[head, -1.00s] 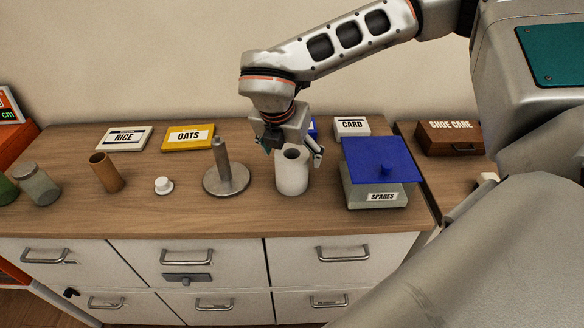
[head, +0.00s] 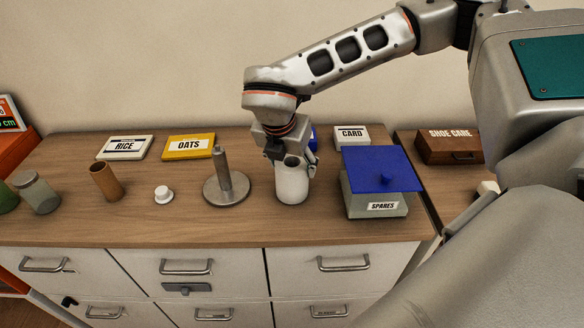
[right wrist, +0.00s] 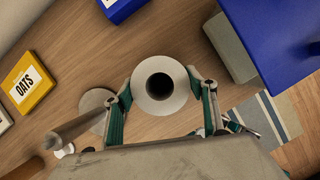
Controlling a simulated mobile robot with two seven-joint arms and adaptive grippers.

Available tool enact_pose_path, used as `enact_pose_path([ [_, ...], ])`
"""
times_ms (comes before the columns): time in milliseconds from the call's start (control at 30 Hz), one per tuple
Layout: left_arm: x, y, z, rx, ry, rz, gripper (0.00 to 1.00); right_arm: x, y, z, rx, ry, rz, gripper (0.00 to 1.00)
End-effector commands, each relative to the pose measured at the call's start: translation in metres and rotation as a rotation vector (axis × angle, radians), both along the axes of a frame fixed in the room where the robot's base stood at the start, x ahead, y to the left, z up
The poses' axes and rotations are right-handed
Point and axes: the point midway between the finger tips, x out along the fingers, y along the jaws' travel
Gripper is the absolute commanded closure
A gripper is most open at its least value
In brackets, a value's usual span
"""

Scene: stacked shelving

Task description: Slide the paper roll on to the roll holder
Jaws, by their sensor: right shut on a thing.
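The white paper roll (head: 292,183) stands upright on the wooden counter in the head view. Its open core faces up in the right wrist view (right wrist: 160,103). My right gripper (head: 291,160) is above and around it, shut on it with one finger on each side, as the right wrist view (right wrist: 160,100) shows. The roll holder (head: 223,180), a grey metal post on a round base, stands just left of the roll; its post also shows in the right wrist view (right wrist: 75,130). My left gripper is not in view.
A grey box with a blue lid (head: 381,170), labelled SPARES, stands close right of the roll. RICE (head: 125,147), OATS (head: 189,147) and CARD (head: 351,137) boxes lie at the back. A white knob-like piece (head: 163,194), brown tube (head: 106,182) and jar (head: 37,192) stand left of the holder.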

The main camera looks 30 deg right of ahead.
Motion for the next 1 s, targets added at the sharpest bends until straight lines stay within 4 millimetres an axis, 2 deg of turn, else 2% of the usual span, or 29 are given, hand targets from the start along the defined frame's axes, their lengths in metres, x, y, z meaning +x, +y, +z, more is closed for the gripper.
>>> enact_pose_path([
  [167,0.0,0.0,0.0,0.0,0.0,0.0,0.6,0.001,0.0,0.021,0.002,-0.006,0.0,0.67],
  [267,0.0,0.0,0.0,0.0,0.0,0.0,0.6,0.001,0.0,0.04,0.001,-0.007,-0.002,0.67],
  [600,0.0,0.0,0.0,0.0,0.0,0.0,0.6,0.002,0.0,0.133,0.002,-0.009,-0.002,0.67],
  [700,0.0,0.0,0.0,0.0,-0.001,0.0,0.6,0.001,0.0,0.156,0.001,-0.008,-0.002,0.67],
  [833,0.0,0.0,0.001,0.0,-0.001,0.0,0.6,0.001,0.0,0.177,0.001,-0.005,0.0,0.67],
  [1000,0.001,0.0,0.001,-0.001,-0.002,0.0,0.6,0.001,0.0,0.193,0.0,-0.003,-0.001,0.67],
])
